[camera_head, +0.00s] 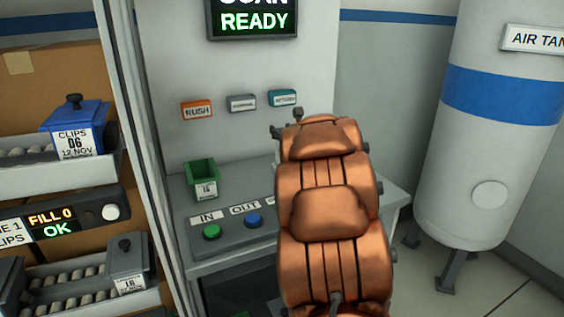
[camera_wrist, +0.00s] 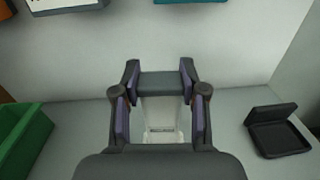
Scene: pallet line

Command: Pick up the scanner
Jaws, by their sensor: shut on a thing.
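In the wrist view my gripper (camera_wrist: 160,90) has its two fingers on either side of a thing with a dark grey block at the far end and a pale part nearer me. It looks like the scanner (camera_wrist: 161,84), held between the fingers. Whether it touches the counter (camera_wrist: 225,130) below cannot be told. In the head view my copper-coloured arm hides the gripper and most of the held thing.
A black open holder (camera_wrist: 278,133) lies on the counter at the right. A green bin (camera_head: 202,180) stands at the left, with green (camera_head: 212,232) and blue (camera_head: 253,220) buttons in front. Wall boxes and a SCAN READY screen (camera_head: 253,18) are behind. A white tank (camera_head: 490,140) stands right.

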